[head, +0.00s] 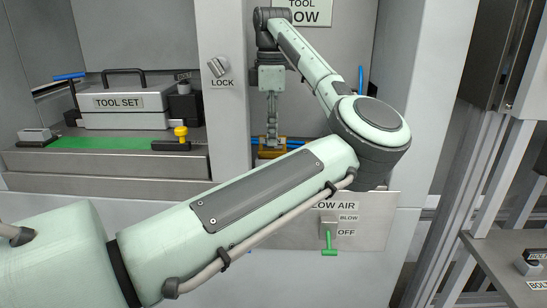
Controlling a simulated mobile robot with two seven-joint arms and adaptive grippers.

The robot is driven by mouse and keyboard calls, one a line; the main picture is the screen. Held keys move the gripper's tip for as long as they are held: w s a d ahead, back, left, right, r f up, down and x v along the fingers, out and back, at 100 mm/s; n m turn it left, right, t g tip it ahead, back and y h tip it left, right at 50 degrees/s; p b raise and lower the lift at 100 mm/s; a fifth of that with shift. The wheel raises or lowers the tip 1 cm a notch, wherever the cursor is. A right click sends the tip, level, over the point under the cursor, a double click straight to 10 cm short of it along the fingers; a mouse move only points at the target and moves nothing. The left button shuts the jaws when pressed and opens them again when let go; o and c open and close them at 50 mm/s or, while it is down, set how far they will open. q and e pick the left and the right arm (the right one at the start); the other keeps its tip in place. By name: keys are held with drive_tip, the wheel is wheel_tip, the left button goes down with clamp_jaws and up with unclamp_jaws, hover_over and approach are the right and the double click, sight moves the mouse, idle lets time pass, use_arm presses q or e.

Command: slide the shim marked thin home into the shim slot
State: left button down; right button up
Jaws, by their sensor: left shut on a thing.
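My left gripper (272,138) points straight down in the recess right of the LOCK knob. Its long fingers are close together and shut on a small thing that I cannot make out. The fingertips are just above a yellow-brown block (270,154) with blue parts beside it; I cannot tell whether they touch. No shim marked thin can be read in the view, and no shim slot can be made out. My left forearm hides what is below and in front of the block. My right gripper is not in view.
A grey pillar with a LOCK knob (219,67) stands left of the recess. Beyond it are a TOOL SET box (122,121), a green strip (105,143) and a yellow knob (181,131). A green blow-air lever (329,243) is below my elbow. A shelf (500,262) is at the right.

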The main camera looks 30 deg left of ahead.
use_arm(q)
drive_tip(key=shift+f+b, duration=0.35)
drive_tip(key=shift+f, duration=0.25)
drive_tip(key=c, duration=1.5)
unclamp_jaws()
drive_tip(key=shift+c, duration=0.2)
drive_tip(key=shift+r+p, duration=2.95)
drive_tip(key=shift+r, duration=1.6)
drive_tip(key=shift+s+f, duration=0.1)
drive_tip(key=shift+f, duration=0.05)
